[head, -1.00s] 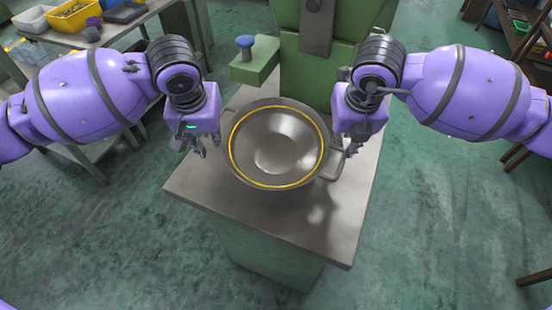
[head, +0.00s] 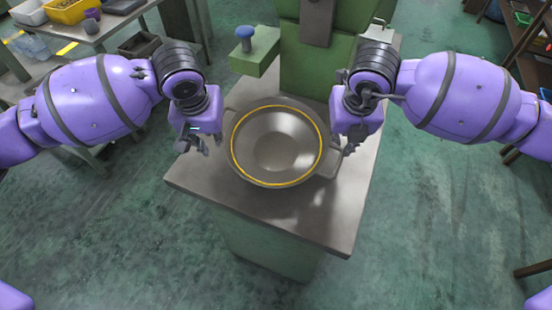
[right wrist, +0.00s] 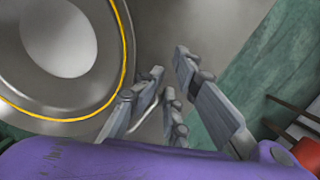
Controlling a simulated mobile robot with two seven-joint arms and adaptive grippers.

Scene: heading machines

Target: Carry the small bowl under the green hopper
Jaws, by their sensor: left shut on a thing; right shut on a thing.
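The small bowl (head: 275,150) is grey metal with a yellow ring around its rim and a side handle. In the head view it is over the steel table top (head: 290,222), and I cannot tell whether it touches it. My left gripper (head: 200,148) is shut at its left side, the grip point partly hidden. My right gripper (head: 350,148) is shut on the handle at its right side. The right wrist view shows the bowl (right wrist: 100,95) and the right fingers (right wrist: 160,100) around the thin handle. No green hopper can be clearly made out.
A green machine column (head: 320,70) rises behind the bowl, with a green block and blue knob (head: 244,38) beside it. A bench with a yellow bin (head: 72,10) stands at the back left, and shelves (head: 530,40) at the right. Green floor is open around the table.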

